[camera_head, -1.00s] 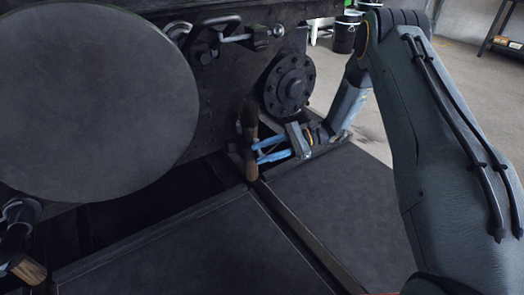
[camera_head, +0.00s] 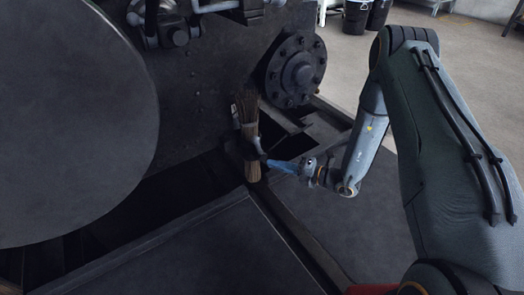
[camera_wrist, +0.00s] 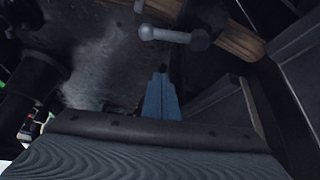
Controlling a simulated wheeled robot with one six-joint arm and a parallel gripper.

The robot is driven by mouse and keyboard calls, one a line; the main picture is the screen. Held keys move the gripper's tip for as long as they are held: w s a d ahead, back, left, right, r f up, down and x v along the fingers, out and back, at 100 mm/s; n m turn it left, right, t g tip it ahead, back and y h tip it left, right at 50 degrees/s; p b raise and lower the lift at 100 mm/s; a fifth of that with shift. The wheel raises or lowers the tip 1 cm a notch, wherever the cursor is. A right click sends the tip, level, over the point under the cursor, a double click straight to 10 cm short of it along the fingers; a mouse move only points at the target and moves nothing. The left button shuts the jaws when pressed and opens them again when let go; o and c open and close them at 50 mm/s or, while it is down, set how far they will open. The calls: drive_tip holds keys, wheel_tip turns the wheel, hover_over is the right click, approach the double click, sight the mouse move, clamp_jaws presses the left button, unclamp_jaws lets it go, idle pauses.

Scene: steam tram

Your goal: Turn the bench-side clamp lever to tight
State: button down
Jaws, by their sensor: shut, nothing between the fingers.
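My gripper (camera_head: 272,163) has blue fingers, which are shut together and empty. In the head view it points left at a small grey clamp lever (camera_head: 257,146) beside an upright brush (camera_head: 248,115). In the wrist view the shut fingers (camera_wrist: 160,78) point up toward a grey metal lever with rounded ends (camera_wrist: 175,35). The lever lies roughly crosswise just beyond the fingertips; I cannot tell whether they touch it. A wooden handle (camera_wrist: 238,38) runs beside it. The lever is small and dark in the head view, so its exact angle is unclear.
A large dark disc (camera_head: 70,120) fills the left. A bolted round flange (camera_head: 296,70) sits on the dark wall behind my gripper. Another metal fitting (camera_head: 180,30) is above the brush. Flat dark panels (camera_head: 200,250) lie in front, with a dark gap behind them.

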sight(259, 148)
drive_tip(key=w+a+b, duration=0.6)
drive_tip(key=w, duration=0.1)
drive_tip(key=shift+r, duration=0.15)
idle(0.3)
drive_tip(key=shift+w+d, duration=0.1)
drive_tip(key=shift+d, duration=0.05)
drive_tip(key=shift+w+d, duration=0.1)
drive_tip(key=shift+d, duration=0.05)
